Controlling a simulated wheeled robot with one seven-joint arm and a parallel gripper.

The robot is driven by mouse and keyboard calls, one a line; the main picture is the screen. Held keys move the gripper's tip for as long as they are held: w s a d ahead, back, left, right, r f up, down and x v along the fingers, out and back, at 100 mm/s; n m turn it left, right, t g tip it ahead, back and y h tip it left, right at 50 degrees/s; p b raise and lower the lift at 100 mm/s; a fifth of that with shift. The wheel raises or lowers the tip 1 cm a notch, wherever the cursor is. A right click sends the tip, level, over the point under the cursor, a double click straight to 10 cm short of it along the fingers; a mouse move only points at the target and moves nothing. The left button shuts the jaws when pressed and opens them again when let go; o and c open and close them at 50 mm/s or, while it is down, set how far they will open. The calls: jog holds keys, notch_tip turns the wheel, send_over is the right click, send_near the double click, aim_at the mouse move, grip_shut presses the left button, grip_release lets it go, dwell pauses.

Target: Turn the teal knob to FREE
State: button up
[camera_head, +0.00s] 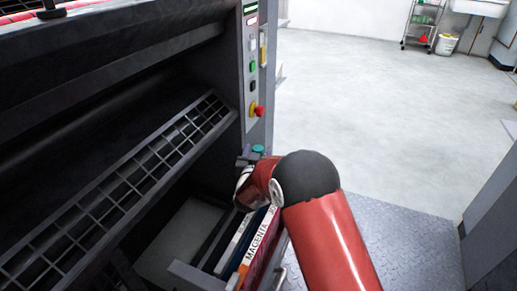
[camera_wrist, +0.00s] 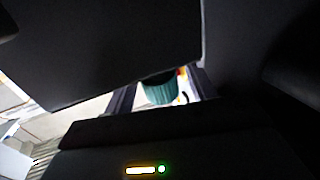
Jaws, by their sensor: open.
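The teal knob (camera_head: 258,148) is on the front of the machine, low on the column below the red button. In the wrist view the ribbed teal knob (camera_wrist: 160,93) shows between two dark fingers of my gripper (camera_wrist: 163,90). The fingers stand apart, one on each side of it, with light gaps showing. I cannot tell how deep the knob sits between them. A dark panel hides the upper part of that view. In the head view my red arm reaches to the knob and its wrist hides most of the gripper. No FREE mark is readable.
A red mushroom button (camera_head: 259,111) and other buttons sit on the column above. An open drawer with a unit labelled MAGENTA (camera_head: 255,243) lies below my wrist. A slanted grille (camera_head: 120,195) is at left. The floor (camera_head: 370,90) to the right is clear.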

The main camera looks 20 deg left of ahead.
jog(key=shift+w+a, duration=0.2)
jog(key=shift+w, duration=0.75)
jog(key=c, duration=1)
